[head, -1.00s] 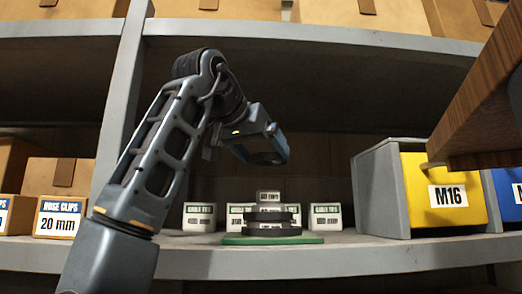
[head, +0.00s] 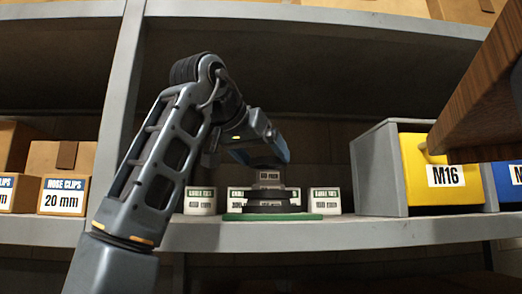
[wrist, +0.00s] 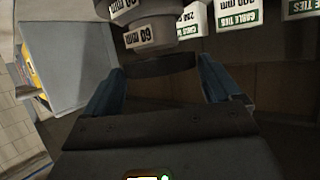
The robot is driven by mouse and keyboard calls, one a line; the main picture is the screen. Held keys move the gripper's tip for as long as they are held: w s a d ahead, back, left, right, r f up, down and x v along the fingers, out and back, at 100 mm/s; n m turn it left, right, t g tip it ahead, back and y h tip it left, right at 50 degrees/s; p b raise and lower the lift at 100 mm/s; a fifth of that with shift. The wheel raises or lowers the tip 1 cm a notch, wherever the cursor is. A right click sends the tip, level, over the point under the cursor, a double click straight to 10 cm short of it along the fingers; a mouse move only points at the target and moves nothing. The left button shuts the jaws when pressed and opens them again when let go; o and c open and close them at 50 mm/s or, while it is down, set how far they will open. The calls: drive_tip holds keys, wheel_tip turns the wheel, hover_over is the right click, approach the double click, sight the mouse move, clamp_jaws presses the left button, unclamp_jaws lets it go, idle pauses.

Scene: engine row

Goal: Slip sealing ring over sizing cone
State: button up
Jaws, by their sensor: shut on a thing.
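The sizing cone (head: 270,176) is a stepped stack with pale labelled tiers and dark bands, upright on a green base (head: 310,217) on the shelf. In the wrist view its 60 mm tier (wrist: 150,37) shows upside down, close to the fingers. My gripper (head: 264,160) tilts down just above the cone's top. It is shut on the dark sealing ring (wrist: 160,66), which spans between the blue fingers in the wrist view. The ring appears close to the cone's top tier; whether they touch or overlap, I cannot tell. In the head view the ring is hard to make out.
White cable-tie boxes (head: 325,201) stand behind and beside the cone. A grey housing with a yellow M16 drawer (head: 437,171) is at right, hose clip boxes (head: 62,195) at left. A brown wooden piece (head: 485,105) juts in at upper right. A shelf upright (head: 117,110) stands behind my arm.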

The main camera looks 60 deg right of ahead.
drive_tip(key=shift+f, duration=0.15)
drive_tip(key=o, duration=0.7)
drive_tip(key=shift+b+v, duration=0.75)
drive_tip(key=shift+v, duration=3.15)
